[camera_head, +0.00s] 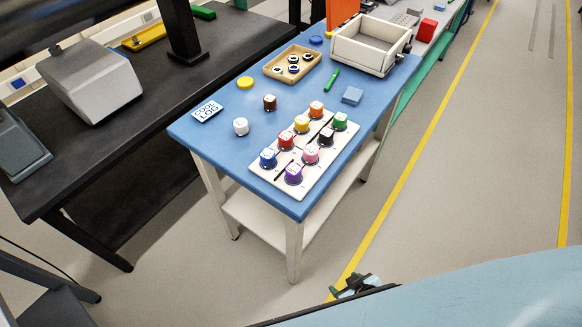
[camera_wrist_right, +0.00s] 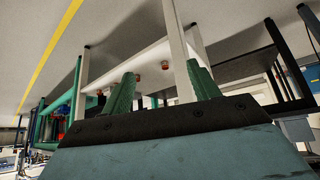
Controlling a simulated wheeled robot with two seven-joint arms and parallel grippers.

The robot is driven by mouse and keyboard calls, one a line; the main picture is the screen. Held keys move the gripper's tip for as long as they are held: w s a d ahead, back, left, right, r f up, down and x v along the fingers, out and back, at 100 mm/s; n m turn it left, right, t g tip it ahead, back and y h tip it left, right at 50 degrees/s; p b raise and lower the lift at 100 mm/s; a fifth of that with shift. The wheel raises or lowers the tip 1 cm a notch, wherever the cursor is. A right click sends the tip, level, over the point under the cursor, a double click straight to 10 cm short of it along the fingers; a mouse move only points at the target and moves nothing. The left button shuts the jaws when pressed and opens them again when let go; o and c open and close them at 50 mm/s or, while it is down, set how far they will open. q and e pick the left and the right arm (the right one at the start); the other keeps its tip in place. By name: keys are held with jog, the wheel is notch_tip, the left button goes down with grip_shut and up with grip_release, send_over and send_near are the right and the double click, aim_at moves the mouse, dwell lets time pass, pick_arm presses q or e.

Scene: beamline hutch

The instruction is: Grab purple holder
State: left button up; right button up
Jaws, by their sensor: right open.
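The purple holder (camera_head: 293,174) stands upright on a white rack (camera_head: 326,156), at the rack's near corner. The pink holder (camera_head: 311,153) and the blue holder (camera_head: 268,157) stand close to it. My right gripper (camera_head: 357,287) is low at the bottom of the head view, in front of the table and well apart from the purple holder. It is open; in the right wrist view its two green fingers (camera_wrist_right: 163,88) are spread with nothing held between them. No holder can be made out clearly in the wrist view. My left gripper is not in view.
The rack stands on a blue table (camera_head: 215,140) with several other coloured holders. A white holder (camera_head: 240,126) and a brown holder (camera_head: 270,102) stand loose. A wooden tray (camera_head: 275,68) and a white bin (camera_head: 345,50) are farther back. Open floor lies to the right.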

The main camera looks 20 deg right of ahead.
jog(key=w+a+r+t+y, duration=0.1)
jog(key=w+r, duration=0.2)
jog(key=r, duration=0.3)
jog(key=w+a+r+t, duration=0.1)
jog(key=w+r+t, duration=0.1)
jog(key=w+r, duration=0.3)
jog(key=n+t+y+p, duration=0.1)
jog(key=t+y+p, duration=0.1)
jog(key=t, duration=0.1)
send_near(298, 174)
jog(key=x, duration=0.6)
jog(key=shift+s+a+f, duration=0.15)
jog(key=shift+a+f, duration=0.1)
jog(key=shift+f, duration=0.1)
jog(key=shift+w+d+r+b+x, duration=0.15)
jog(key=shift+b+x, duration=0.1)
jog(key=shift+x, duration=1.1)
jog(key=shift+w+d+r+b+x, duration=0.1)
jog(key=shift+b+x, duration=0.1)
jog(key=shift+x, duration=1.15)
jog(key=shift+s, duration=0.1)
jog(key=shift+c, duration=0.2)
jog(key=c, duration=1.1)
jog(key=shift+o, duration=0.2)
jog(key=shift+r, duration=0.1)
